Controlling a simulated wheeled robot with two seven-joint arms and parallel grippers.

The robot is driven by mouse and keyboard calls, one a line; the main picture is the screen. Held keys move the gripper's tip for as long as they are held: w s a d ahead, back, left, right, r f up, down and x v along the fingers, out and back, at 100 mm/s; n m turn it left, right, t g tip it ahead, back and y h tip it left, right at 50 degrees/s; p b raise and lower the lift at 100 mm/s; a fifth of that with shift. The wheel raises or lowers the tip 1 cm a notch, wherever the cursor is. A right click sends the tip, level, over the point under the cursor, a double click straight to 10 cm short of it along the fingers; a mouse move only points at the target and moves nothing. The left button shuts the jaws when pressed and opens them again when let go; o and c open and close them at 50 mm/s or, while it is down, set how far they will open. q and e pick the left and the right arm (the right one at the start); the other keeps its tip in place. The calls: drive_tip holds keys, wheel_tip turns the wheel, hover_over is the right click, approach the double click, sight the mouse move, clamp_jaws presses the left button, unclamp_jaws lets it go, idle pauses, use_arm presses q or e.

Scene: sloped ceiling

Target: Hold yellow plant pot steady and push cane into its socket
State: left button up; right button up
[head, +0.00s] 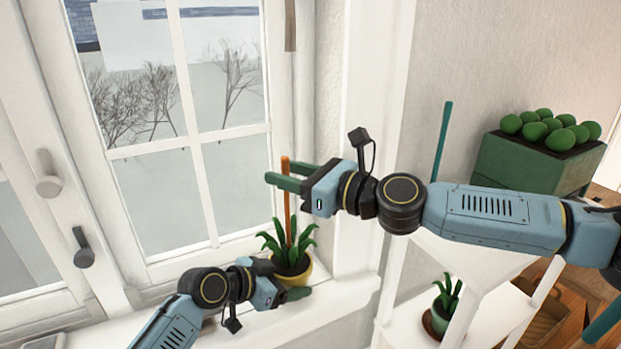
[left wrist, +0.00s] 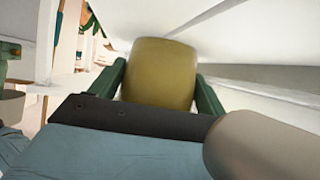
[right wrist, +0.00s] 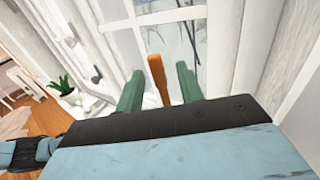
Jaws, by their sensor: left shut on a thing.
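The yellow plant pot (head: 304,276) stands on the white window sill with a leafy green plant in it. My left gripper (head: 288,283) is shut on the pot, its green fingers on either side of it; the pot fills the space between them in the left wrist view (left wrist: 158,75). An orange-brown cane (head: 287,212) rises upright from among the leaves; its lower end is hidden there. My right gripper (head: 280,182) is open near the cane's top. In the right wrist view the cane (right wrist: 158,78) shows between the spread fingers, with a gap on each side.
The window (head: 180,150) with its handles is behind and to the left. At the right stand a green planter (head: 530,160) with round green plants, a teal stick (head: 441,140) and a small potted plant (head: 437,322) on a white shelf.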

drive_tip(key=v, duration=1.1)
drive_tip(key=shift+s, duration=0.2)
drive_tip(key=shift+d, duration=0.15)
use_arm(q)
drive_tip(key=o, duration=0.8)
